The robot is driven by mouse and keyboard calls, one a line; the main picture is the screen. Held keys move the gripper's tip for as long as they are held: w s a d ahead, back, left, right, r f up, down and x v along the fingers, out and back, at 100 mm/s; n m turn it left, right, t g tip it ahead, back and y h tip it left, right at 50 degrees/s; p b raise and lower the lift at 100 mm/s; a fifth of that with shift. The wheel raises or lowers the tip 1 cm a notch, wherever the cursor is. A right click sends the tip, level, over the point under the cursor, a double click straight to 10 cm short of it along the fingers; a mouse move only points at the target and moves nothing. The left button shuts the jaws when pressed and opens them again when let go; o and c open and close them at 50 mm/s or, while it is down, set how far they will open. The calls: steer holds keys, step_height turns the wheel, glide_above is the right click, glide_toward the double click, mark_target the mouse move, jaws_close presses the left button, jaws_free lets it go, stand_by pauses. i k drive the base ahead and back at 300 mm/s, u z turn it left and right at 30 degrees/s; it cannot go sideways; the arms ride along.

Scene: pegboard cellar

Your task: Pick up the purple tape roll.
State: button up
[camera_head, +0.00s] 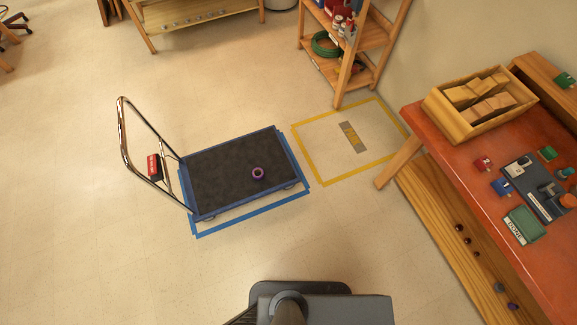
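The purple tape roll (258,173) is a small ring lying on the dark deck of a blue-edged platform cart (215,178), right of the deck's middle. The roll appears to lie flat, and nothing touches it. My gripper is not visible in the head view. Only part of my own body shows at the bottom edge, well short of the cart.
The cart's tall chrome handle (122,135) rises on its left. Blue tape borders the cart; a yellow taped square (322,182) lies to its right. A red-topped workbench (478,180) stands at right, a wooden shelf (340,75) behind. Floor before the cart is clear.

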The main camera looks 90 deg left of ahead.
mark_target(258, 174)
steer(key=i, duration=0.75)
steer(key=u, duration=4.15)
steer(key=i, duration=1.65)
steer(key=u, duration=0.05)
